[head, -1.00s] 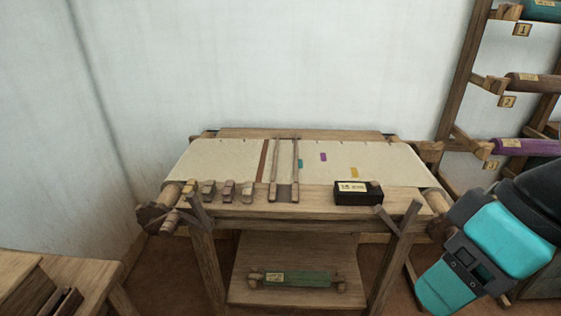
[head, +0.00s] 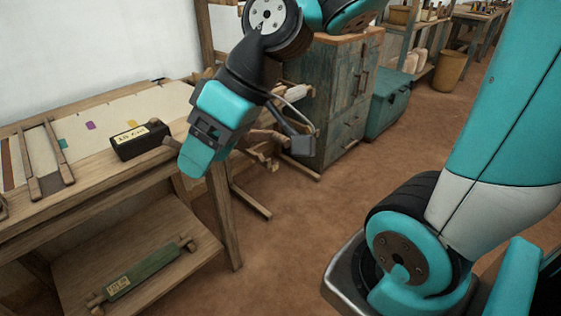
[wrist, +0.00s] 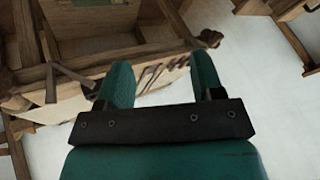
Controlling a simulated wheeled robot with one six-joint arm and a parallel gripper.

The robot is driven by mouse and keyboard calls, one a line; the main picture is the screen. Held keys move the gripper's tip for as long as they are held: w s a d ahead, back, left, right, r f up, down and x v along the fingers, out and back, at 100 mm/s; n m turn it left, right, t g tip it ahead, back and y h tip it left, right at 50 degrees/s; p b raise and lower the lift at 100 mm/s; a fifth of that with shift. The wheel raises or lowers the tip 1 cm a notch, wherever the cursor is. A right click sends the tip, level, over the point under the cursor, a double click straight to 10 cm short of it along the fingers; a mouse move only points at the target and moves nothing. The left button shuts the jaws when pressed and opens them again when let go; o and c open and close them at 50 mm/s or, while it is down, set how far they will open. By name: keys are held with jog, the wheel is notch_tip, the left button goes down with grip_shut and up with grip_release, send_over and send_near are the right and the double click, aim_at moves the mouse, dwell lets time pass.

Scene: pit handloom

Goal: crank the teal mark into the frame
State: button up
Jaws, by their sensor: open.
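The teal mark (head: 63,143) is a small patch on the cream cloth (head: 108,116) of the loom, in the head view. It lies close beside the right bar of a two-bar wooden frame (head: 57,152). My gripper (head: 195,158) hangs near the loom's right front corner, and appears apart from it. In the wrist view, my gripper (wrist: 161,66) has its two teal fingers spread with nothing between them. I cannot make out the crank clearly; my gripper and wrist hide part of the loom's right end.
A black labelled box (head: 140,140) sits on the loom's front edge. Purple (head: 91,126) and yellow marks lie further right on the cloth. A green roll (head: 145,268) rests on the lower shelf. A blue-grey cabinet (head: 335,100) stands behind; the brown floor (head: 270,250) is open.

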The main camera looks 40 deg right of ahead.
jog(key=w+d+f+m+t+y+b, duration=0.1)
jog(key=w+d+f+t+b, duration=0.1)
jog(key=w+d+f+b, duration=0.3)
jog(key=w+d+f+t+b, duration=0.2)
jog(key=w+d+f+b, duration=0.1)
jog(key=f+b, duration=0.4)
jog(key=m+t+h+b, duration=0.65)
jog(key=t+b, duration=0.55)
jog(key=b, duration=0.5)
send_near(284, 141)
jog(key=shift+n, duration=0.35)
jog(key=w+p, duration=0.1)
jog(key=w, duration=0.2)
jog(key=w+p, duration=0.1)
jog(key=w, duration=0.3)
jog(key=w+p, duration=0.2)
jog(key=w, duration=0.2)
jog(key=shift+w+d+f, duration=0.1)
jog(key=shift+d+f, duration=0.05)
jog(key=shift+f, duration=0.25)
grip_shut()
